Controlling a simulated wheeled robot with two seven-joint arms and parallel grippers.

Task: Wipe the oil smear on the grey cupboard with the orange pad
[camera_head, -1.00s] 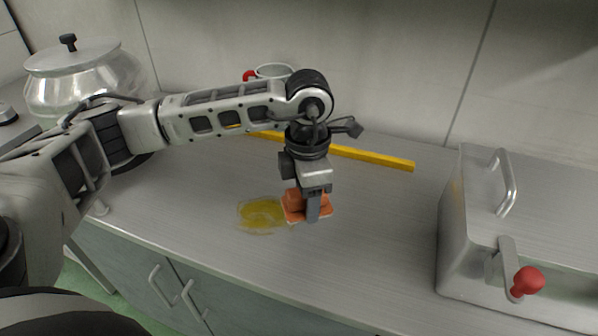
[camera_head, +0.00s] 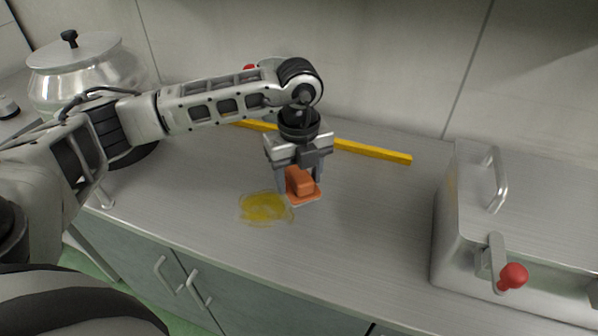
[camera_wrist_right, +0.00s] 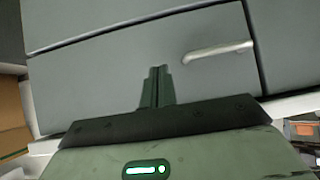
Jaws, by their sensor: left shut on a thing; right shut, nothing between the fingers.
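The grey cupboard (camera_head: 350,240) has a brushed top with a yellow oil smear (camera_head: 262,209) on it, left of the middle. My left gripper (camera_head: 302,190) is shut on the orange pad (camera_head: 300,183), fingers pointing down. The pad is just to the right of the smear and close to the top; I cannot tell whether it touches. In the right wrist view my right gripper (camera_wrist_right: 157,88) is shut and empty, in front of grey panels with a bar handle (camera_wrist_right: 218,51).
A yellow bar (camera_head: 372,151) lies behind the pad. A metal box (camera_head: 465,215) with a red-knobbed lever (camera_head: 513,275) stands at right. A lidded metal pot (camera_head: 80,75) stands at back left. The top between the pad and the box is clear.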

